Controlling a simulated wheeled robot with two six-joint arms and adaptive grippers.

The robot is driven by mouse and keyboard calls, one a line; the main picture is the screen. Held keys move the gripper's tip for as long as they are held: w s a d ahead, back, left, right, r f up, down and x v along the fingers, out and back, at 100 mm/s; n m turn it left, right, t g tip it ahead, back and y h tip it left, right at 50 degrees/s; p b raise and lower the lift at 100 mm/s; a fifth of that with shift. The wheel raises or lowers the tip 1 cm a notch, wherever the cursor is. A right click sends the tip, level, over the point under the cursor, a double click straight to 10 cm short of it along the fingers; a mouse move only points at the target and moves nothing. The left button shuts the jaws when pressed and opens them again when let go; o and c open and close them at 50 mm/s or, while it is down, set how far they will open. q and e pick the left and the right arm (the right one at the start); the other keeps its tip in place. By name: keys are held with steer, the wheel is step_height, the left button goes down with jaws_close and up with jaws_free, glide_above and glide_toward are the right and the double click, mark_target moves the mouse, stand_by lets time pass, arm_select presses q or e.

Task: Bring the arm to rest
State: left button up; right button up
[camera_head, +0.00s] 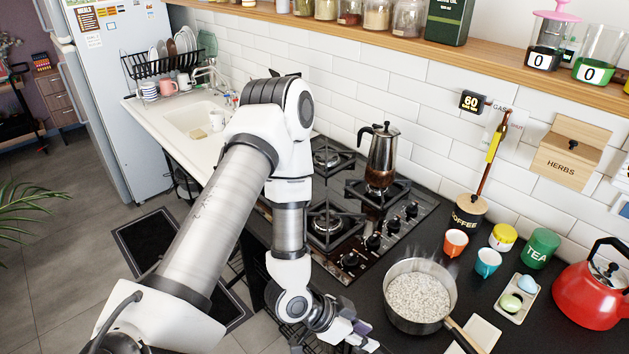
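My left arm (215,215) comes in from the lower left, rises to a bend over the hob's left side, then hangs down toward the front edge of the counter. Its gripper (362,343) is at the bottom edge of the head view, left of the pot of pale grains. The fingers are small and partly cut off, so I cannot tell whether they are open or shut. I see nothing clearly held in them. My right gripper is out of view.
A steaming pot (418,297) stands right of the gripper on the dark counter. A moka pot (382,158) stands on the black gas hob (395,245). Two cups, several jars and a red kettle (590,290) fill the right. A sink (195,120) lies behind the arm.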

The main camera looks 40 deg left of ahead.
arm_select(q)
steer(key=s+a+f+n+g+y, duration=0.3)
steer(key=s+f+n+g+y, duration=0.3)
steer(key=s+f, duration=0.5)
steer(key=s, duration=0.3)
steer(key=shift+s+a+f+g, duration=0.15)
steer(key=shift+s+g, duration=0.05)
steer(key=shift+g, duration=0.1)
